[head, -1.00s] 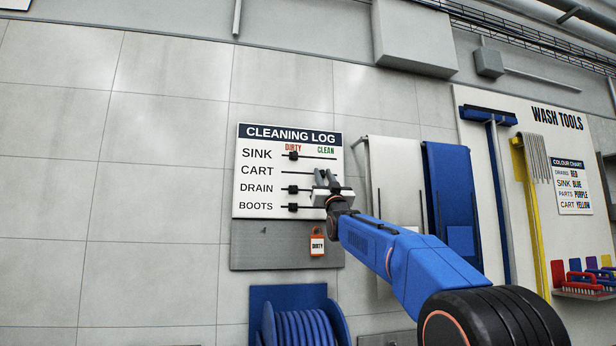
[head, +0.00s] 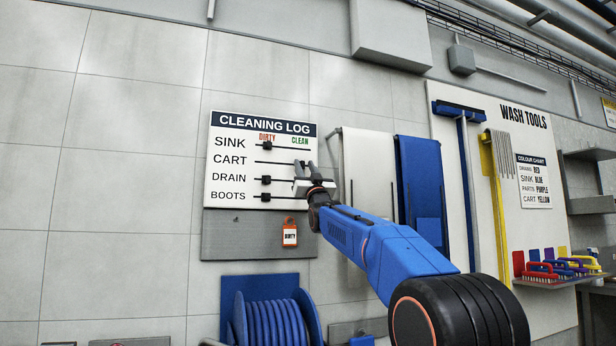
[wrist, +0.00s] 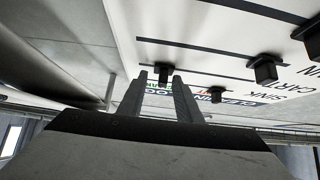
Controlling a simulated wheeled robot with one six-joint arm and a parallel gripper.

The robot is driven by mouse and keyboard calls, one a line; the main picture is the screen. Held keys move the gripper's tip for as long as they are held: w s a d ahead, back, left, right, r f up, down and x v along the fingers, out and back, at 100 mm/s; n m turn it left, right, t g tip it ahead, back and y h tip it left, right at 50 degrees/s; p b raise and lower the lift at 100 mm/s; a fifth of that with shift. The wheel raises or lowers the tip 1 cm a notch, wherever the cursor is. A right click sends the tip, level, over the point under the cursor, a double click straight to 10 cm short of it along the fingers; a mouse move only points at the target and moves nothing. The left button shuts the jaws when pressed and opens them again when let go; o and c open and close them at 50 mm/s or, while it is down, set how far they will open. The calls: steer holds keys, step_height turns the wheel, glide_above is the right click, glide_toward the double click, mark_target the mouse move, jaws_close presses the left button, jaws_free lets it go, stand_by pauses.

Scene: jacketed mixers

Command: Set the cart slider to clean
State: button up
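The cleaning log board (head: 225,148) hangs on the wall with sliding knobs on rows SINK, CART, DRAIN and BOOTS, and DIRTY and CLEAN headings. My gripper (head: 305,167) is at its right side, at the CLEAN end of the CART row. In the head view it hides the cart knob. In the wrist view the cart slider (wrist: 163,73) sits at the clean end of its rail, between or just beyond the tips of my gripper (wrist: 161,78). The fingers stand apart with a gap showing. The sink slider (head: 265,146) and drain slider (head: 265,181) are at the dirty side.
The boots slider (head: 265,196) is also at dirty. An orange tag (head: 290,235) hangs below the board. A blue hose reel (head: 270,318) is lower down. White and blue aprons (head: 420,185) and the wash tools panel (head: 520,225) are to the right.

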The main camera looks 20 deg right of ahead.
steer(key=v, duration=1.7)
steer(key=shift+s+f, duration=0.15)
steer(key=shift+s, duration=0.05)
